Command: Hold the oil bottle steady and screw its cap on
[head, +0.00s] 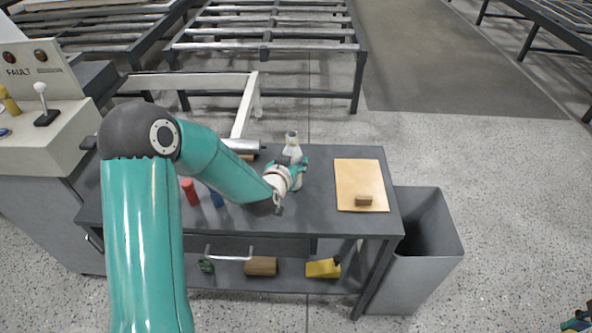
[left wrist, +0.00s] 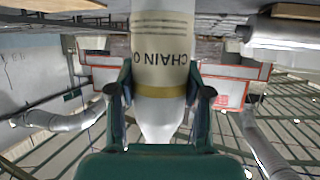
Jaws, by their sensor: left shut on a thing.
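The oil bottle (head: 292,147) stands upright on the dark workbench, a pale bottle with a narrow top. In the left wrist view the bottle (left wrist: 162,50) appears upside down, with a cream label reading "CHAIN O" and a yellowish band near its tapered shoulder. My left gripper (head: 297,170) is shut around the bottle; its fingers (left wrist: 160,98) press on both sides in the left wrist view. I cannot make out a separate cap, nor whether one sits on the neck.
A tan board (head: 358,178) with a small brown block (head: 363,201) lies right of the bottle. A red cylinder (head: 189,191) and a blue one (head: 216,198) stand left, near my arm. A grey bin (head: 425,260) is beside the workbench (head: 320,215).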

